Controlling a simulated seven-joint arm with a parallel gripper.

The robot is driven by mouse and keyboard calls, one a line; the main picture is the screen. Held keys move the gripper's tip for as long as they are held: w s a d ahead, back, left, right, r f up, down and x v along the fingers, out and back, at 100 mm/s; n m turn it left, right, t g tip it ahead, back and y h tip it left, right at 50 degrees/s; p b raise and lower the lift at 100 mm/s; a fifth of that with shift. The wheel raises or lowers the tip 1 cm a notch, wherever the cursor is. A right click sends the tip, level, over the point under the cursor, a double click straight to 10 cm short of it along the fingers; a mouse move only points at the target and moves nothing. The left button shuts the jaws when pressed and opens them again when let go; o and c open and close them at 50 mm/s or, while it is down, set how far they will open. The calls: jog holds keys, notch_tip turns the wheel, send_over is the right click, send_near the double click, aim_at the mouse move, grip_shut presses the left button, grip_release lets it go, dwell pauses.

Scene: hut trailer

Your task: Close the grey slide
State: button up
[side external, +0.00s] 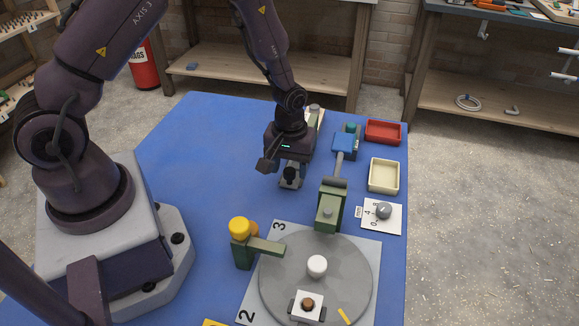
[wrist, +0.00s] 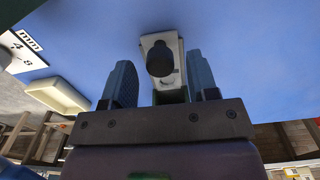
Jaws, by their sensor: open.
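My gripper (wrist: 161,78) is open, with one finger on each side of the knob's line in the wrist view. Whether a finger touches it I cannot tell. A little green shows between the fingers.
Right of the slide stand a green block with a blue-headed lever (side external: 329,208), a red tray (side external: 383,131), a cream tray (side external: 383,176) and a dial (side external: 384,211). In front are a grey turntable (side external: 350,270) and a yellow-topped green post (side external: 241,243).

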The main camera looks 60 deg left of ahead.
jog(key=shift+f, duration=0.4)
grip_shut()
jog(key=shift+w+a, duration=1.1)
jog(key=shift+w, duration=0.05)
grip_release()
notch_tip(320, 180, up, 13)
